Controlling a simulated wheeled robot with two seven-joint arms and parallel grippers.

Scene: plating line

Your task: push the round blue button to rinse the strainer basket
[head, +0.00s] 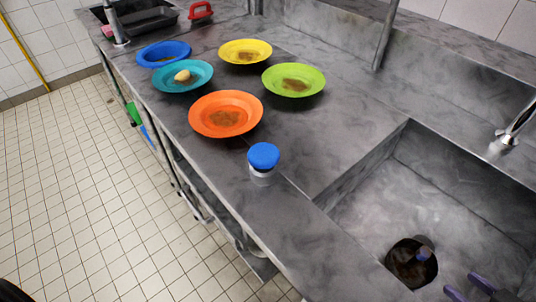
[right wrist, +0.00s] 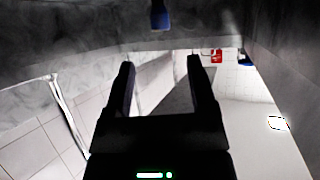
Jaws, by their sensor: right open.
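The round blue button (head: 263,155) sits on a short pale base on the counter, left of the sink and near the front edge. A dark round opening with a grey-blue knob (head: 422,254) is in the sink floor; I cannot tell whether it is the strainer basket. My right gripper (head: 468,288) shows only its purple fingertips at the bottom right, apart and over the sink area. In the right wrist view its two fingers (right wrist: 160,80) are spread with nothing between them. A small dark blue piece (right wrist: 160,14) shows beyond them, unclear. My left gripper is not in view.
Orange (head: 225,114), green (head: 294,80), yellow (head: 245,52), teal (head: 197,84) and blue (head: 164,54) plates stand on the counter, most with brown food residue. A faucet (head: 520,122) overhangs the sink (head: 360,225). The counter between button and sink is clear.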

